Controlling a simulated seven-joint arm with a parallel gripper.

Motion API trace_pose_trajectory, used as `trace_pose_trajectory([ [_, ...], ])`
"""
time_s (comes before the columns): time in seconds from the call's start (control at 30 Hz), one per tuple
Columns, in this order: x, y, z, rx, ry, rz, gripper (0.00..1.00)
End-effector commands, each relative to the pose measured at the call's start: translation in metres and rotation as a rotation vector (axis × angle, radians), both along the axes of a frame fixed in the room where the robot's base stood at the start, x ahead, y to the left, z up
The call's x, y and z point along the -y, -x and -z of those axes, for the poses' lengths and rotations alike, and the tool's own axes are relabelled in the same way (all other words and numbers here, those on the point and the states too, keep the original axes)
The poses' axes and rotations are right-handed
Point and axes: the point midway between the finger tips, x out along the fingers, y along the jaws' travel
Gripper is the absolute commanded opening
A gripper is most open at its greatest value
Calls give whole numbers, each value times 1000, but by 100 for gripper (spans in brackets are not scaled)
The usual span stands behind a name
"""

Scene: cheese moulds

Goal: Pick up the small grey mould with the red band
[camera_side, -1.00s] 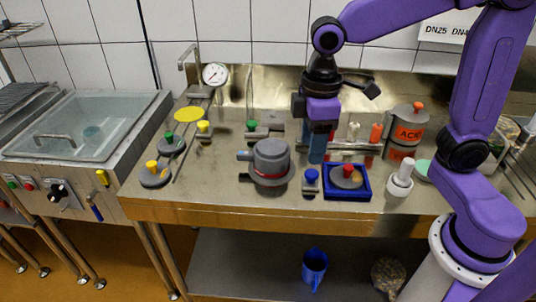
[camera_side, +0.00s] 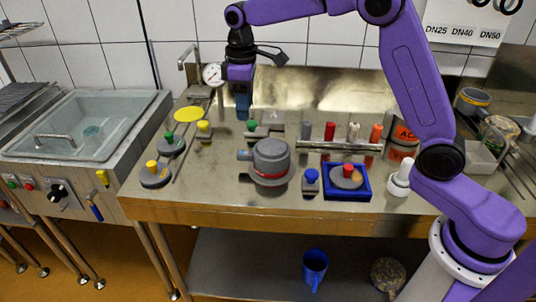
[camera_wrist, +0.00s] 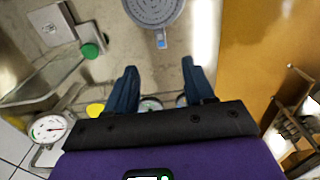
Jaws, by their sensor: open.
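The small grey mould (camera_side: 270,152) with a red band around its lower part stands upright on the steel table in the side view. A short blue-grey tap or spout sticks out from its left side. In the wrist view, its round, perforated-looking top (camera_wrist: 153,8) is cut off by the upper edge, with the spout below it. My gripper (camera_side: 242,112) is above the table, behind and to the left of the mould, pointing down. In the wrist view, my gripper's (camera_wrist: 160,70) two blue fingers are apart, with nothing between them. The red band is not visible there.
A blue tray (camera_side: 364,187) holding a grey disc and a blue knob (camera_side: 311,177) stand right of the mould. Green and yellow knobbed valves (camera_side: 166,158) and a gauge (camera_side: 213,75) are on the left. A rack of coloured pegs (camera_side: 336,146) is behind right.

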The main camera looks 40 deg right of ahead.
Motion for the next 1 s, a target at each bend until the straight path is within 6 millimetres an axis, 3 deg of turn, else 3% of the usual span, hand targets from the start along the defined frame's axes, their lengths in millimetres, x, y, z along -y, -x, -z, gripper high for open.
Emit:
trace_pose_trajectory([
  [0.43, 1, 2, 84, -4, 1, 1, 53],
  [0.77, 1, 1, 110, -2, 1, 1, 53],
  [1.0, 4, 4, 142, -3, 1, 0, 53],
])
